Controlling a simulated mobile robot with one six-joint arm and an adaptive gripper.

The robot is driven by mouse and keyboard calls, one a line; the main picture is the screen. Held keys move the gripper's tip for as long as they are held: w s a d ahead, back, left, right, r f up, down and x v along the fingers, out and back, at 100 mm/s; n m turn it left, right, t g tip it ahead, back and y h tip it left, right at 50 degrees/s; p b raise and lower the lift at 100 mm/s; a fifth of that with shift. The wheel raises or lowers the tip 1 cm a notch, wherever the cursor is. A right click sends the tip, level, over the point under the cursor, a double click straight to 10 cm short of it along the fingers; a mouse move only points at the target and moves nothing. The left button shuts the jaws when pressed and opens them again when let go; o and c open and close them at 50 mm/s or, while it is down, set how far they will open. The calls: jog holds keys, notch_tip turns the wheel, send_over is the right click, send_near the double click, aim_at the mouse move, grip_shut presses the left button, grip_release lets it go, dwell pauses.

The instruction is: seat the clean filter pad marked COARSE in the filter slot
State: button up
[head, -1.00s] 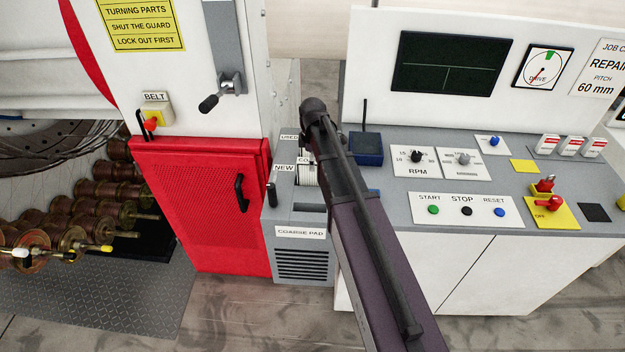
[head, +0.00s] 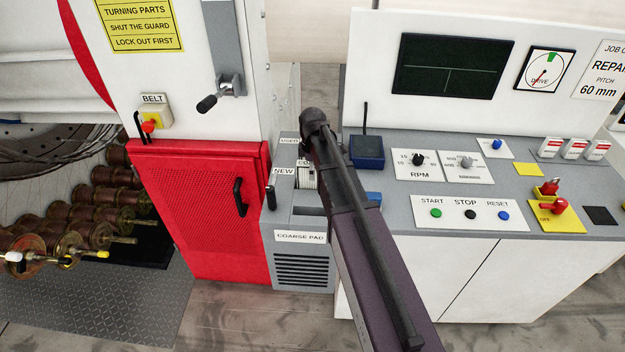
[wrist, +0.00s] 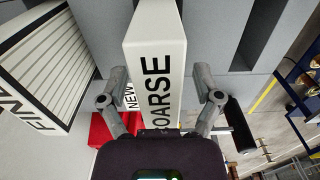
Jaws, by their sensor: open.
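A white pad with COARSE on its face (wrist: 165,55) stands in the middle of the wrist view, beside a NEW label. In the head view the white pads (head: 307,177) by the NEW label are partly hidden behind my arm. My gripper (wrist: 160,80) is open, with one finger on each side of the COARSE pad; I cannot tell whether either touches it. In the head view my arm hides the fingers. The filter slot (head: 309,211) is a dark opening above the COARSE PAD label on the grey housing (head: 285,222).
A black lever (head: 271,197) rises beside the slot. The red guard (head: 205,210) is left of the housing; the control desk (head: 395,222) is right.

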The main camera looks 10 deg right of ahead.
grip_shut()
jog(key=shift+r, duration=0.15)
notch_tip(320, 180, up, 10)
jog(key=p, duration=1)
jog(key=shift+f, duration=0.2)
dwell(0.6)
